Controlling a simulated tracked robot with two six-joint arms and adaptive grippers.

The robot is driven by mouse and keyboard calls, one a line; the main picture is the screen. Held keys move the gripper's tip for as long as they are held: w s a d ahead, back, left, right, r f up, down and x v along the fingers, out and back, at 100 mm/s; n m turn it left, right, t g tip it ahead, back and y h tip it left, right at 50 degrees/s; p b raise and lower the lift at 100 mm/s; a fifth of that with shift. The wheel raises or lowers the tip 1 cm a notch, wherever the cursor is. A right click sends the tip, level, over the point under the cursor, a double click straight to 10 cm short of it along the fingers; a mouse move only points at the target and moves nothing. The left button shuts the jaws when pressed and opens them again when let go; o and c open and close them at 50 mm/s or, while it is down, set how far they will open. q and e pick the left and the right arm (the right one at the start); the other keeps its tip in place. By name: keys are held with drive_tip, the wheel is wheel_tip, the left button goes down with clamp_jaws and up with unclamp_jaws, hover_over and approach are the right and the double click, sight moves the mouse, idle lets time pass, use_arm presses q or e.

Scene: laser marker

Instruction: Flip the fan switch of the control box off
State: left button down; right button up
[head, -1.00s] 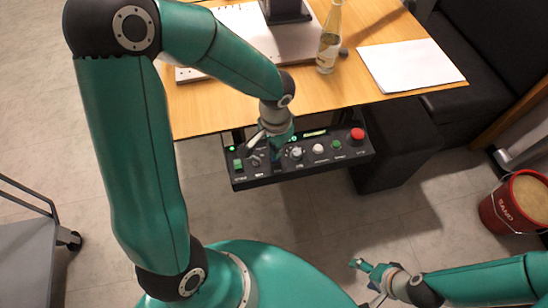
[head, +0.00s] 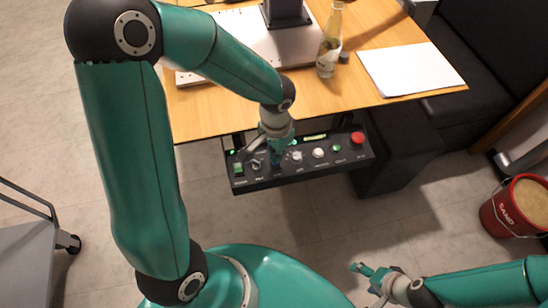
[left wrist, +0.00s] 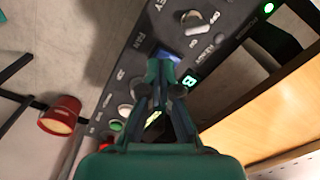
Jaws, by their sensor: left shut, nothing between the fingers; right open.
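The control box (head: 310,172) is a dark panel under the table's front edge, with knobs, buttons and a small green display. In the left wrist view the panel (left wrist: 215,52) is close, and the word FAN is legible beside a partly hidden, blue-tinted switch (left wrist: 168,52). My left gripper (head: 275,163) is shut and empty, pointing down at the panel. In the left wrist view its fingertips (left wrist: 160,66) overlap the fan switch; I cannot tell whether they touch it. The switch's position is hidden. My right gripper (head: 366,270) is open and empty, low on the right, away from the box.
A green button (head: 238,169), a white knob (head: 297,156) and a red button (head: 357,138) flank the fan switch. A red sand bucket (head: 515,207) stands right.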

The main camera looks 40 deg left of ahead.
use_arm(q)
drive_tip(key=shift+f+b, duration=1.1)
drive_tip(key=shift+f, duration=0.05)
idle(0.8)
drive_tip(key=shift+r, duration=0.15)
drive_tip(key=shift+r+p, duration=2.7)
drive_tip(key=shift+r, duration=0.75)
drive_tip(key=s+d+f+n+h+p, duration=0.2)
drive_tip(key=s+d+f+p, duration=0.1)
drive_tip(key=s+d+f, duration=0.1)
drive_tip(key=s+d+f+n+h+p, duration=0.2)
drive_tip(key=s+d+f+p, duration=0.1)
drive_tip(key=d+f, duration=0.4)
wheel_tip(320, 180, down, 3)
drive_tip(key=shift+s+d+r+t, duration=0.2)
drive_tip(key=shift+s+d+t, duration=0.1)
drive_tip(key=shift+s, duration=0.55)
